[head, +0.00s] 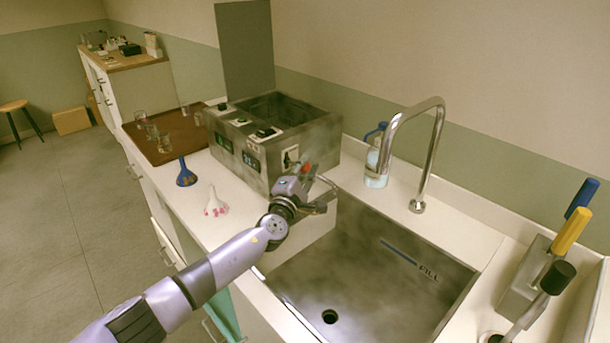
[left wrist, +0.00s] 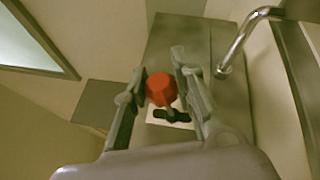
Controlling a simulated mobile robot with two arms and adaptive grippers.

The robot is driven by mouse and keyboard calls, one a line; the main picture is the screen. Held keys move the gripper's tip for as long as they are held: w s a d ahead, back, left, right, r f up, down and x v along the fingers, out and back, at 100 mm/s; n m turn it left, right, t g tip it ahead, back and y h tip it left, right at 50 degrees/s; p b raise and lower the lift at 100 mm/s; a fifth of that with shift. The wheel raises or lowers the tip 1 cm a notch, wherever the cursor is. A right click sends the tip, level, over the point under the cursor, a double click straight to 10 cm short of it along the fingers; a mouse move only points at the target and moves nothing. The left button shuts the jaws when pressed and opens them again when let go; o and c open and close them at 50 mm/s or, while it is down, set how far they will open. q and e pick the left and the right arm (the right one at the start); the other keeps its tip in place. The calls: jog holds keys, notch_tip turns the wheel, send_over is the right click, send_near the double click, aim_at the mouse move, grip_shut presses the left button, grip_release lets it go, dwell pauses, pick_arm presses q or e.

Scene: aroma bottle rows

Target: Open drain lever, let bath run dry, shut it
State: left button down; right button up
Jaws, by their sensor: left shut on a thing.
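The bath (head: 322,152) is a stained metal box on the counter beside the sink. It has small displays and switches along its front. I cannot tell its liquid level from this angle. The drain lever has a red knob (head: 306,168) at the bath's sink-side end; it also shows in the left wrist view (left wrist: 160,88) before a white plate with a dark slot or lever part. My left gripper (head: 309,187) is shut on the red knob, with a finger on either side of it. My right gripper is in neither view.
A deep metal sink (head: 350,275) with a tall tap (head: 437,140) lies right of the bath. A brown tray (head: 168,152) holds glasses. Colored-handled tools (head: 568,232) stand far right.

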pick_arm(q)
jog(key=shift+s+f+m+t+h+b, duration=0.1)
jog(key=shift+f+m+t+h+b, duration=0.25)
jog(key=shift+f+m+b, duration=0.7)
jog(key=shift+f+m+t+h+b, duration=0.2)
jog(key=shift+m+h+b, duration=0.25)
jog(key=shift+b, duration=1.2)
jog(key=shift+m+b, duration=0.4)
jog(key=shift+b, duration=0.15)
jog(key=c, duration=1.3)
grip_release()
jog(key=r+v, duration=0.3)
jog(key=v, duration=1.3)
jog(key=shift+s+a, duration=0.3)
jog(key=shift+s, duration=0.3)
